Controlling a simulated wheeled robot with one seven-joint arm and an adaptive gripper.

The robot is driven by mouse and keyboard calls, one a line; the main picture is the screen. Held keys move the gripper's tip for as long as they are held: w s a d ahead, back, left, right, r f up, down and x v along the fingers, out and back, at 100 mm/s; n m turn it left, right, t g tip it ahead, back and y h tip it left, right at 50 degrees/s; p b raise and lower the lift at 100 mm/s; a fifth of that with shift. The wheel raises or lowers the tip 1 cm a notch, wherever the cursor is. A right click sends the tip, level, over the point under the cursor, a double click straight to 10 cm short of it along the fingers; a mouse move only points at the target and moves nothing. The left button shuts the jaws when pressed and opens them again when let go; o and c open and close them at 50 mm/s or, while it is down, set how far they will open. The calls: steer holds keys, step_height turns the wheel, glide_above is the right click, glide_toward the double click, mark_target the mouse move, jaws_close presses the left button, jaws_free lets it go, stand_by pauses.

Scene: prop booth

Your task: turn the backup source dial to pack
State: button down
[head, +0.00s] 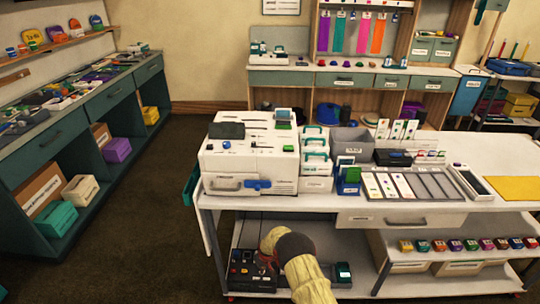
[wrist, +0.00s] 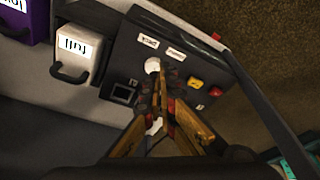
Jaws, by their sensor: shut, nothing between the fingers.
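A dark control panel (wrist: 185,55) fills the middle of the wrist view. In the head view the dark panel (head: 241,274) sits on the cart's lower shelf, partly behind my arm. A white round knob (wrist: 153,66) shows just beyond my fingertips, below two small white labels. A second white knob (wrist: 153,127) is partly hidden by my fingers. I cannot tell which is the backup source dial, nor read its setting. My gripper (wrist: 164,88) is shut and empty, over the panel between the two knobs. Contact with either knob is unclear.
A yellow button (wrist: 195,85), a red button (wrist: 215,91) and a small square display (wrist: 122,93) are on the panel. A white bin (wrist: 78,55) stands close beside it. The cart's top (head: 330,205) is above my arm. Open floor (head: 130,220) lies left.

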steer(key=b, duration=0.1)
glide_above(262, 277)
steer(key=f, duration=0.4)
steer(key=shift+s+d+f, duration=0.15)
steer(key=shift+s+d, duration=0.05)
steer(key=shift+s, duration=0.15)
steer(key=shift+s+x, duration=0.2)
steer(key=shift+x, duration=0.8)
steer(key=shift+w+d, duration=0.35)
steer(key=shift+d, duration=0.25)
